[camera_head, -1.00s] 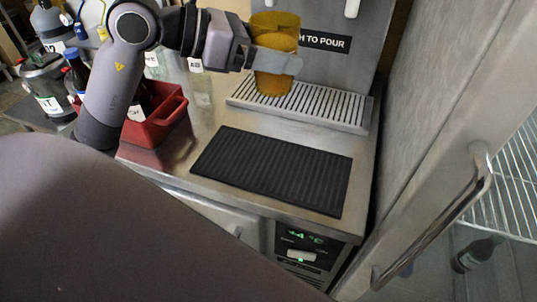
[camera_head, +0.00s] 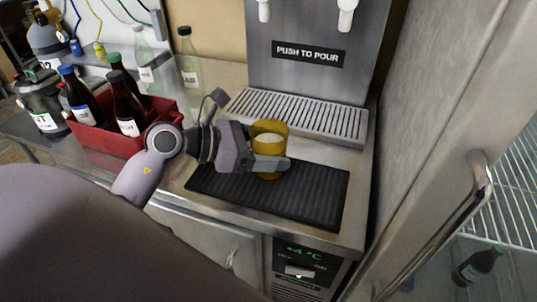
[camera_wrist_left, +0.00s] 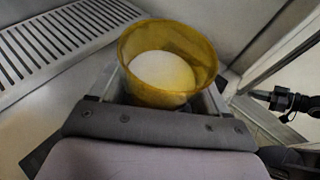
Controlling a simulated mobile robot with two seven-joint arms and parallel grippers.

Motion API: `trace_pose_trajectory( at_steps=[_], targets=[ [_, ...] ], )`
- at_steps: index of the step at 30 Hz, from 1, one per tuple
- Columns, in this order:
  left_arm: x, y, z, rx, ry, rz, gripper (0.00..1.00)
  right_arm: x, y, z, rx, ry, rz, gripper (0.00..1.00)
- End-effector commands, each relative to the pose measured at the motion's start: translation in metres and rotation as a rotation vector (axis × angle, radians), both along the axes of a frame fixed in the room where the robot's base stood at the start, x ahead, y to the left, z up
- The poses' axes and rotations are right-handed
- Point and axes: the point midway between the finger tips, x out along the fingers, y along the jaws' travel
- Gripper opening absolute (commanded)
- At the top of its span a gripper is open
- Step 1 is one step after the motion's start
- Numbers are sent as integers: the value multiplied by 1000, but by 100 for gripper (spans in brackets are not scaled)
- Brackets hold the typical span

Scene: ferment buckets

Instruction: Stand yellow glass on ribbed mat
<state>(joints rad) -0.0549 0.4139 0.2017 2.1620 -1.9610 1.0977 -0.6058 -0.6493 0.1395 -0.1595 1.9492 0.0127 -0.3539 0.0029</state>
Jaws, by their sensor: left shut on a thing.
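The yellow glass (camera_head: 268,132) is upright, with a pale, whitish content visible inside. My left gripper (camera_head: 270,163) is shut around it from the left, and its fingers cover part of the glass's side. In the left wrist view the glass (camera_wrist_left: 170,65) stands between the fingers, seen from above. The ribbed mat (camera_head: 310,195) is black and lies flat on the steel counter. In the head view the glass's base shows against the back part of the mat; I cannot tell whether it touches.
A drip grate (camera_head: 300,115) lies behind the mat under the dispenser (camera_head: 310,75). A red crate (camera_head: 105,140) of dark bottles stands left, with clear bottles (camera_head: 188,70) behind. A door with a metal handle (camera_head: 445,220) bounds the right. The mat's front and right are clear.

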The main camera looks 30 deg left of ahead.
Motion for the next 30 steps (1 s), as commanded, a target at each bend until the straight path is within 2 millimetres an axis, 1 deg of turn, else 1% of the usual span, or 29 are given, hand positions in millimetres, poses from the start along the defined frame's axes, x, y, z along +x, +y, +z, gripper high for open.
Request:
trace_pose_trajectory(
  at_steps=[1, 4, 12, 17, 18, 19, 20, 26, 30],
  targets=[
    [0, 0, -8, -5, 0, 1, 21, 0, 0, -1, 0, 0, 0, 0],
    [0, 0, -16, -3, -2, 0, 21, 0, 0, -2, 0, 0, 0, 0],
    [0, 0, -17, 0, -5, 0, 21, 0, 0, -2, 0, 0, 0, 0],
    [0, 0, -23, 0, -5, 0, 21, 0, 0, -6, 0, 0, 0, 0],
    [0, 0, -22, 0, -1, 0, 89, 0, 0, -5, 0, 1, 0, 0],
    [0, 0, -22, 0, -1, 0, 99, 0, 0, -5, 0, 1, 0, 0],
    [0, 0, -22, 0, -1, 0, 100, 0, 0, -5, 0, 1, 0, 0],
    [0, 0, -22, 0, -1, 0, 100, 0, 0, -4, 0, 1, 0, 0],
    [-1, 0, -16, 1, -1, 0, 100, 0, 0, 0, 0, 0, 0, 0]
  ],
)
